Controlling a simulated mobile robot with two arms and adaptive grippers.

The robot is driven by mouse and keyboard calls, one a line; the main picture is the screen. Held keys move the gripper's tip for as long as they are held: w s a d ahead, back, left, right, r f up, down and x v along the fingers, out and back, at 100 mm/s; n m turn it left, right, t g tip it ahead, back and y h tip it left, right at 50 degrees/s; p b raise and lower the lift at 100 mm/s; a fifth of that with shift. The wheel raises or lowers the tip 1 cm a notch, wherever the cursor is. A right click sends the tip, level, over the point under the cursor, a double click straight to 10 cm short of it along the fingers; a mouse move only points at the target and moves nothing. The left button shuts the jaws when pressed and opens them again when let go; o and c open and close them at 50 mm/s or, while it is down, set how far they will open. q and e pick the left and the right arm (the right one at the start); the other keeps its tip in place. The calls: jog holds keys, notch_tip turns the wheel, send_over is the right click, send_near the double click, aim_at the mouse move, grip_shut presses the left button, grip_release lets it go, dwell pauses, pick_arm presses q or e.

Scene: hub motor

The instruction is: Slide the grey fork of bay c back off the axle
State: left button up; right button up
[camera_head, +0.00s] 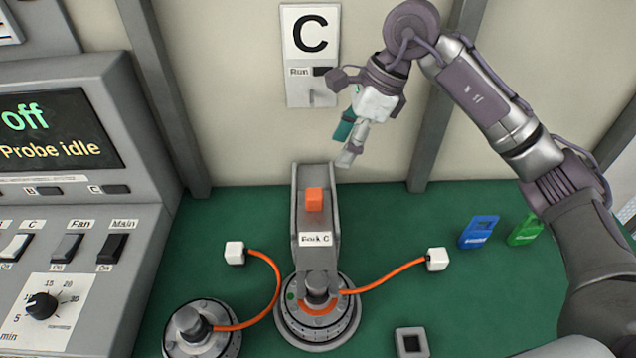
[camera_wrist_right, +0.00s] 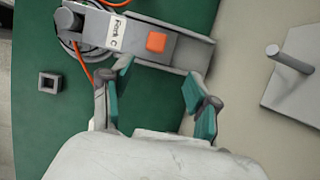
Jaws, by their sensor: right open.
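The grey fork (camera_head: 315,225), labelled "Fork C", lies on the green bench with an orange block (camera_head: 314,199) on top. Its front end is at the axle (camera_head: 317,287) of the round hub motor (camera_head: 318,318); whether the axle sits fully inside the fork is hard to tell. My right gripper (camera_head: 345,140) hangs above and behind the fork's back end. In the right wrist view the fork (camera_wrist_right: 180,48) lies beyond the open fingers (camera_wrist_right: 158,85), with the orange block (camera_wrist_right: 157,42) between them in the picture. Nothing is held. My left gripper is not in view.
Orange cables run to white plugs (camera_head: 235,253) (camera_head: 437,260). A second hub (camera_head: 202,330) is at front left. Blue (camera_head: 479,232) and green (camera_head: 525,229) tags lie at right, a square grey socket (camera_head: 411,342) in front. A control console (camera_head: 60,200) stands left; sign C (camera_head: 311,35) hangs behind.

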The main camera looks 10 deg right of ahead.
aim_at(315, 192)
jog(key=x, duration=0.4)
jog(key=s+p+x, duration=0.1)
jog(key=x, duration=0.1)
jog(key=shift+a+f, duration=0.1)
jog(key=shift+a, duration=0.2)
jog(key=x, duration=0.5)
jog(key=shift+w+a+f+p, duration=0.1)
jog(key=shift+w+f+p, duration=0.1)
jog(key=shift+f+p, duration=0.1)
jog(key=shift+a+f, duration=0.15)
jog(key=shift+f, duration=0.3)
jog(key=c, duration=0.4)
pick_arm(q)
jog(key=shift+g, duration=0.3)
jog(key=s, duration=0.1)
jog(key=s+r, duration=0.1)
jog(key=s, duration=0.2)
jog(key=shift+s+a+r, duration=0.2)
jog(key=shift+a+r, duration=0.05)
pick_arm(e)
jog(key=shift+w, duration=0.1)
grip_shut()
